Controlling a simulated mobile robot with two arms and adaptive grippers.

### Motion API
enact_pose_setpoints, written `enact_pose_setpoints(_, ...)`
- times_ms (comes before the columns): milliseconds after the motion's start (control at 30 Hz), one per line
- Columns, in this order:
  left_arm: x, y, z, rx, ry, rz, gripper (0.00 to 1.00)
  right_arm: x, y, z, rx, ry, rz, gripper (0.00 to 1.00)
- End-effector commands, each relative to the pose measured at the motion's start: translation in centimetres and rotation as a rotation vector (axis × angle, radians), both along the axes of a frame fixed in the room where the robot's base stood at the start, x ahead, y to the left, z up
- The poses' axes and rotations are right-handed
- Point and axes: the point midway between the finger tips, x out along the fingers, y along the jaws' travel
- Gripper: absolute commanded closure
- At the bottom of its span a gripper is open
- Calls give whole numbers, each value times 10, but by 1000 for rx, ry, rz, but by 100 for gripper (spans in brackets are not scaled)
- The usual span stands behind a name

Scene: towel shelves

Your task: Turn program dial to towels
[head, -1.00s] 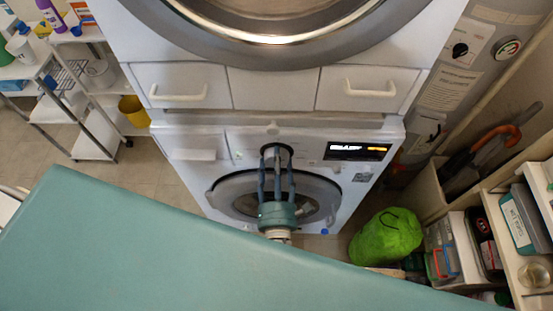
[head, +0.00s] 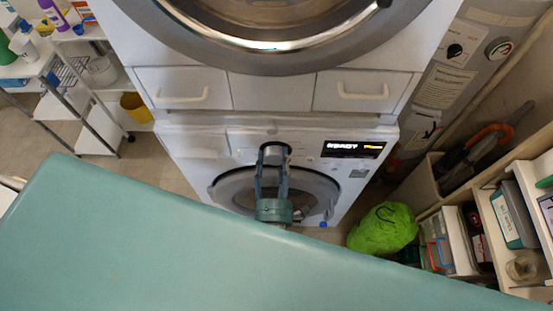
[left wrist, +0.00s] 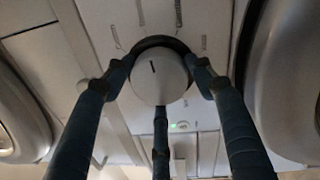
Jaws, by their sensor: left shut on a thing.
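The round program dial (head: 274,152) is on the front panel of the lower white washing machine (head: 345,180). In the left wrist view the dial (left wrist: 157,80) is pale grey with a short dark mark near its middle. My left gripper (head: 273,160) has its three dark fingers closed around the dial's rim, and they show from behind in the left wrist view (left wrist: 156,70). The lit display (head: 353,149) right of the dial shows white and orange text, too small to read surely. My right gripper is not in view.
A teal surface (head: 150,235) fills the front. Above the washer are drawers (head: 270,92) and a large-doored machine. A green bag (head: 382,230) and shelves stand at right; a white rack (head: 95,115) stands at left.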

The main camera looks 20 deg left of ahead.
Motion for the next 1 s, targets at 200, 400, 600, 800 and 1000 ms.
enact_pose_setpoints(200,-4,8,-8,14,19,13,71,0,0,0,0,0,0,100)
enact_pose_setpoints(400,-4,8,-8,15,18,15,71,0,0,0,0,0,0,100)
enact_pose_setpoints(600,-4,7,-7,13,17,14,27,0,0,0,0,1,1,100)
enact_pose_setpoints(800,-2,5,-4,11,11,10,27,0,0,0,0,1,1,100)
enact_pose_setpoints(1000,-2,4,-3,8,8,7,27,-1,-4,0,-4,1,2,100)
